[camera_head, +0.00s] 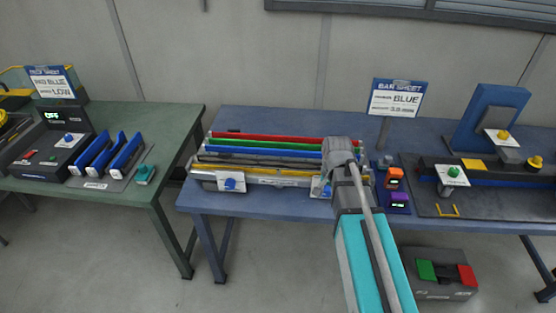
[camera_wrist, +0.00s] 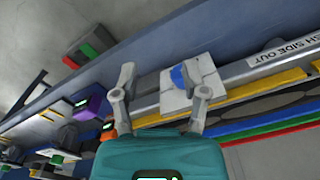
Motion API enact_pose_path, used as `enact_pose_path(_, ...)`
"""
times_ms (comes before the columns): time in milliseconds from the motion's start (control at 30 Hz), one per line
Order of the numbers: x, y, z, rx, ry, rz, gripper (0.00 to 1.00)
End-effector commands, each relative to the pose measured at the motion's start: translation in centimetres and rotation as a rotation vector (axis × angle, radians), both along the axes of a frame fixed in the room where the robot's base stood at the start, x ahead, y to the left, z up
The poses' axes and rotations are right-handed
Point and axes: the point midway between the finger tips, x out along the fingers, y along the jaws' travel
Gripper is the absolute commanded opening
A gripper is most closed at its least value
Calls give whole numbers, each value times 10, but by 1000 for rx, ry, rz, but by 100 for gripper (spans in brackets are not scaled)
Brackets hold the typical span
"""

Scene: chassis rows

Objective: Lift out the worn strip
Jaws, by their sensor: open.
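Long red (camera_head: 275,137), green (camera_head: 270,144), blue (camera_head: 262,151) and yellow (camera_head: 290,171) strips lie side by side on the blue table, with dark strips between them. I cannot tell which is worn. A silver bar along their front edge carries white plates with blue knobs, one on the left (camera_head: 230,184) and one by my gripper (camera_head: 328,178). In the wrist view my gripper (camera_wrist: 166,88) is open, its fingers apart on either side of the white plate (camera_wrist: 178,100) and blue knob (camera_wrist: 179,75). I cannot tell whether they touch.
Orange (camera_head: 394,178) and purple (camera_head: 398,203) devices stand close right of my gripper. A dark fixture (camera_head: 480,200) fills the table's right side.

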Motion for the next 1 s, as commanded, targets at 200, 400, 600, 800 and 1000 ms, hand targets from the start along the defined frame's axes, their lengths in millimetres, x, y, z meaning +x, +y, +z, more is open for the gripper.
enact_pose_path(200,54,41,36,0,0,-275,57)
enact_pose_path(400,94,80,62,0,0,-534,57)
enact_pose_path(600,131,123,87,0,0,-787,57)
enact_pose_path(800,156,158,105,0,0,-989,57)
enact_pose_path(1000,166,174,111,0,0,-1090,57)
